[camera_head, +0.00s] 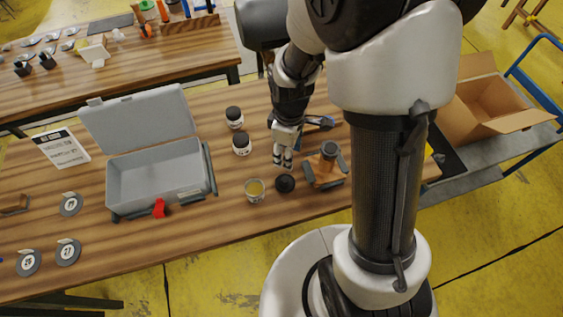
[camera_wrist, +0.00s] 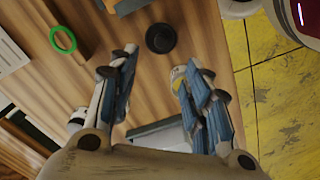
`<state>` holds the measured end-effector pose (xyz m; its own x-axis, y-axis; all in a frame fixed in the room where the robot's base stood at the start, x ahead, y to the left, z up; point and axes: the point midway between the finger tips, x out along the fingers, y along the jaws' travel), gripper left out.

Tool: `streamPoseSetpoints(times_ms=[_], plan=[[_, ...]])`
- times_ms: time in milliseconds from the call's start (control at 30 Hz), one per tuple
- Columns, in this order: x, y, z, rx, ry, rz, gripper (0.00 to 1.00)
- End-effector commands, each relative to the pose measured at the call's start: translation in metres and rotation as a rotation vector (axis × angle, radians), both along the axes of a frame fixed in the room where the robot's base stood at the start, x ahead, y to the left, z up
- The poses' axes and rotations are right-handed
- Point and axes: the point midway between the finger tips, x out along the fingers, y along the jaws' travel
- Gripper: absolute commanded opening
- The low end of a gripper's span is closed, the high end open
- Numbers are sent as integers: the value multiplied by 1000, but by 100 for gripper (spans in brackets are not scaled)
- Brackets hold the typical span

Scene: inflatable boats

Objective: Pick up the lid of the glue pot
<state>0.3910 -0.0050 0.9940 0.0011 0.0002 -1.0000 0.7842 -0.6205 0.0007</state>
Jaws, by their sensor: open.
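The lid is a small black round disc (camera_head: 285,183) with a raised middle, lying flat on the wooden table. The glue pot (camera_head: 255,190), a small clear pot with yellow contents, stands open to its left. My gripper (camera_head: 283,160) points down just behind the lid, open and empty. In the wrist view the lid (camera_wrist: 161,38) lies beyond the gap between my fingertips (camera_wrist: 160,58), apart from them. The glue pot (camera_wrist: 179,74) is there mostly hidden behind the right finger.
An open grey case (camera_head: 160,175) with a red latch stands left. Two dark-capped jars (camera_head: 241,144) stand between it and my gripper. A wooden tool with a grey top (camera_head: 326,165) sits close right of the lid. A green ring (camera_wrist: 63,39) shows in the wrist view.

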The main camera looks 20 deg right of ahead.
Motion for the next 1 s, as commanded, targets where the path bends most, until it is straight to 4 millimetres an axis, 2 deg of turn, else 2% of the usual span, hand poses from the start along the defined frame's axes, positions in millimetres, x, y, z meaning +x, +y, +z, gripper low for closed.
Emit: streamPoseSetpoints(times_ms=[33, 100, 333, 500, 733, 1000], plan=[[-2, 0, -16, 0, 6, -1, 44], [-2, 0, -33, 0, 8, -1, 44], [-2, 0, -81, 0, 6, -2, 44], [-1, 1, -100, 0, 3, -3, 44], [-1, 1, -111, 0, 3, -3, 44], [-2, 4, -151, 0, 3, -3, 44]])
